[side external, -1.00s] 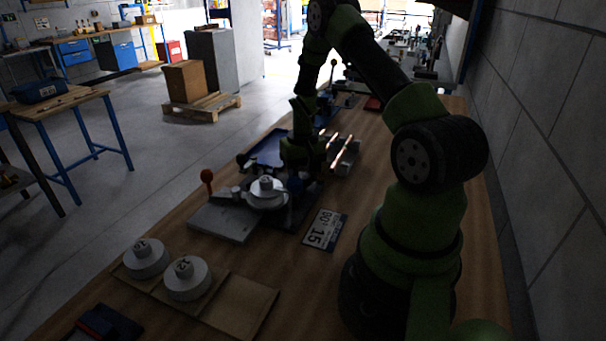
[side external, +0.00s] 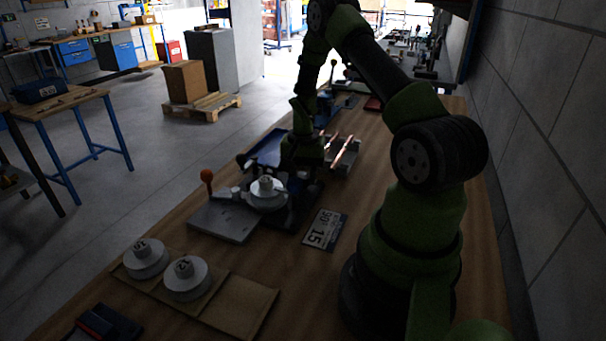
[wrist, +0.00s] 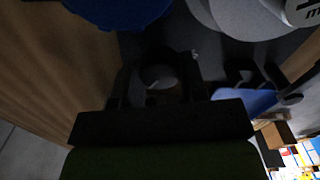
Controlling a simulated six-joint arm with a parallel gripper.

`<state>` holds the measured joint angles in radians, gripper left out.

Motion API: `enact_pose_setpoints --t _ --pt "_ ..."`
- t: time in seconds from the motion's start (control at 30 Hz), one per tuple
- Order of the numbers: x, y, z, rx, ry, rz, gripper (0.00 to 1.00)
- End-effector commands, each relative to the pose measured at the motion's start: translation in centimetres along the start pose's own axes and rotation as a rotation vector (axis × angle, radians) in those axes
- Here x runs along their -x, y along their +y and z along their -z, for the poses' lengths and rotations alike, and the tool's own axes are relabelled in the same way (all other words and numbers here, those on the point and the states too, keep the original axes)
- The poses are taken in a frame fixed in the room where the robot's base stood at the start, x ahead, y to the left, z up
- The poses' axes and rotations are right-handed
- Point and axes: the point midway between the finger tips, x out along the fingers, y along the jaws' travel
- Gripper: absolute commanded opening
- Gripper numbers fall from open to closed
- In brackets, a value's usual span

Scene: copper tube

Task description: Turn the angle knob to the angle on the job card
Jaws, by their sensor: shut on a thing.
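The angle knob (wrist: 160,78) shows in the wrist view as a small dark round knob with a pale mark on its top. My gripper (wrist: 160,92) is shut on it, one finger on each side. In the side external view my gripper (side external: 301,162) is low over the bender, just behind its grey round die (side external: 267,194), and hides the knob. The job card (side external: 325,230) lies flat on the bench at the near right of the bender. It reads 15 in large figures and what looks like 90. The angle the knob points to cannot be read.
A red-ball lever (side external: 207,177) stands left of the die. Two spare dies (side external: 145,257) (side external: 187,279) sit on a board (side external: 245,306) at the front. Copper tubes (side external: 346,152) lie on a rack right of my gripper. A blue tray (side external: 266,146) is behind it.

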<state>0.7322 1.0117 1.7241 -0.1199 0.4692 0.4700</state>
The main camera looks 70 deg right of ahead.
Motion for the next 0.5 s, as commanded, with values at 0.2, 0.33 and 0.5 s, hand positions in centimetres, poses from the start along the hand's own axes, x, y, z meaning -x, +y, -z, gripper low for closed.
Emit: enact_pose_setpoints --t 0.2,0.33,0.5 --pt "0.05 0.05 -0.08 -0.009 -0.004 -0.001 0.15" --pt "0.04 0.04 -0.08 -0.009 -0.004 -0.001 0.15" --pt "0.03 0.03 -0.06 -0.007 -0.003 -0.001 0.64"
